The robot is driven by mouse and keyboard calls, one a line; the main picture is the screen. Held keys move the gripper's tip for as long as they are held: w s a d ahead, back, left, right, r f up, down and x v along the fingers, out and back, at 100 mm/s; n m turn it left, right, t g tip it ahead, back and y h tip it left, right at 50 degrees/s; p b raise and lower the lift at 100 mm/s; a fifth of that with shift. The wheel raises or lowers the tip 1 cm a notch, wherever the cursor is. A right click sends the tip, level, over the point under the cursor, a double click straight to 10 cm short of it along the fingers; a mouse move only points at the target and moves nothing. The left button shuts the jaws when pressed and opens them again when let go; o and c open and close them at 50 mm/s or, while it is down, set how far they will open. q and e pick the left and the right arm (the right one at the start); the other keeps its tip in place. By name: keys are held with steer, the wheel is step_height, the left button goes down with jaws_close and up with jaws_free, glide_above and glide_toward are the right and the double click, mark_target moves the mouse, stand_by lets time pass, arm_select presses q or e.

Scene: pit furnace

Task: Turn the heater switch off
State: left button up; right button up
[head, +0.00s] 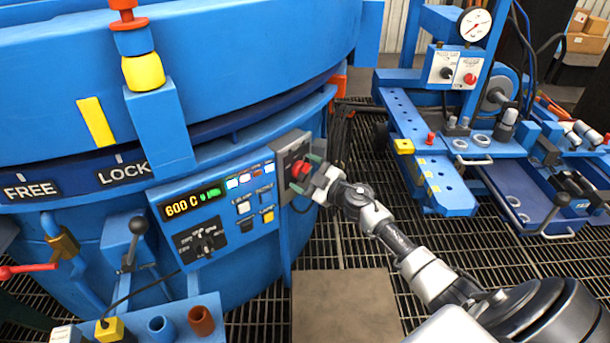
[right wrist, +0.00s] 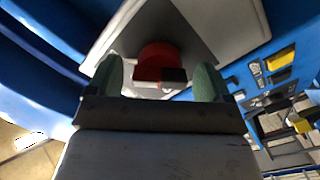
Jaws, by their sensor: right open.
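A red knob (head: 299,169), which looks like the heater switch, sits on a grey plate (head: 286,156) at the right end of the furnace's control panel. My right gripper (head: 306,172) is open at the knob, with one green-grey finger on each side of it. In the right wrist view the red knob (right wrist: 158,56) shows between the two spread fingers (right wrist: 158,80), with gaps on both sides. Whether a fingertip touches the plate cannot be told. The knob's marks are hidden or too small to read. My left gripper is not in view.
The blue control panel (head: 222,215) has a display reading 600 C, several small buttons and a black selector (head: 202,242). The round blue furnace (head: 60,70) fills the left. A blue cart (head: 440,185) with a gauge stands right. Grating floor lies between, with a brown plate (head: 345,305).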

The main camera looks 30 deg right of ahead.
steer(key=shift+w, duration=0.2)
steer(key=shift+a, duration=0.1)
steer(key=c, duration=0.9)
